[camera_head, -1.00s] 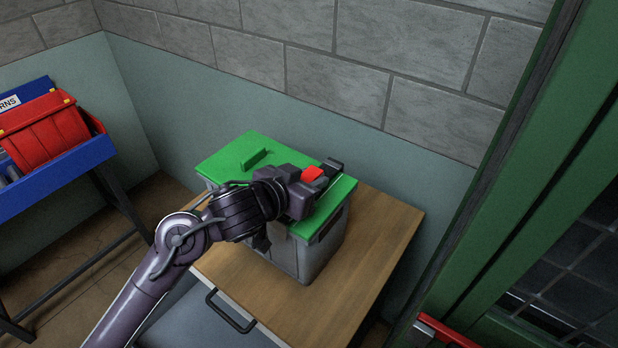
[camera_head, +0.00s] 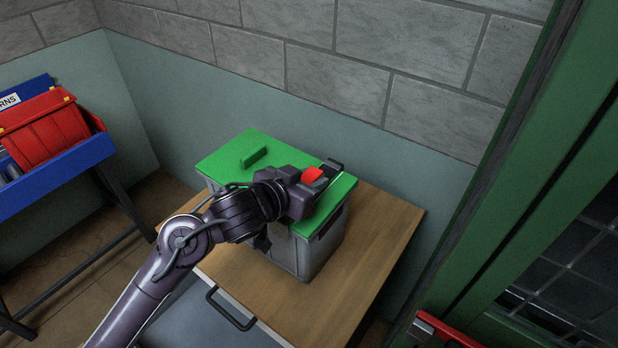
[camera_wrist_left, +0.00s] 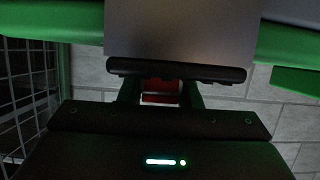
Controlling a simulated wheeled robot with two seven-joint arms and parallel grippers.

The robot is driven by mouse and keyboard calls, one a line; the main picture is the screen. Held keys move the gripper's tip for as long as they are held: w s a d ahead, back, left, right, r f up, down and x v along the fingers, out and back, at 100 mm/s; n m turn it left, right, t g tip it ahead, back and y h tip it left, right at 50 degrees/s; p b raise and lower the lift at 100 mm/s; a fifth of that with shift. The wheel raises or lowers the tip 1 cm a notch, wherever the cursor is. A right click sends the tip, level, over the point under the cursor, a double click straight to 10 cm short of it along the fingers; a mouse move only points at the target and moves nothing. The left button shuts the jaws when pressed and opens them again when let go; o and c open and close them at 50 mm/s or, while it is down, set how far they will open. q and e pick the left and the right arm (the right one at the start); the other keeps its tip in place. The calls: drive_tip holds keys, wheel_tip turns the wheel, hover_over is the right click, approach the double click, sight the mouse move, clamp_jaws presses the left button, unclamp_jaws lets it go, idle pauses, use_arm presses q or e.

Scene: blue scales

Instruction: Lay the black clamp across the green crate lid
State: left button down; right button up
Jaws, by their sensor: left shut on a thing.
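The green crate lid (camera_head: 226,163) lies on a grey crate (camera_head: 318,255). A raised green handle stands on the lid. My left gripper (camera_head: 318,181) is over the lid's right part, shut on the black clamp (camera_head: 334,165). The clamp's black end shows just past the fingers, near the lid's right back edge, with a red piece beside it. My gripper hides much of the clamp, and I cannot tell whether it touches the lid. In the left wrist view, a black bar and a red piece show at the fingers (camera_wrist_left: 160,93). My right gripper is not in view.
The crate stands on a wooden-topped cabinet (camera_head: 385,235) with a dark drawer handle. Bare wood shows to the right and front. A wall is close behind. A red bin (camera_head: 45,130) sits on a blue rack at left. A green frame (camera_head: 520,170) stands at right.

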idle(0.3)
use_arm(q)
drive_tip(key=c, duration=1)
unclamp_jaws()
drive_tip(key=shift+o, duration=0.2)
drive_tip(key=shift+r, duration=0.1)
drive_tip(key=shift+r+p, duration=3.95)
drive_tip(key=shift+p, duration=0.45)
drive_tip(key=shift+f, duration=0.1)
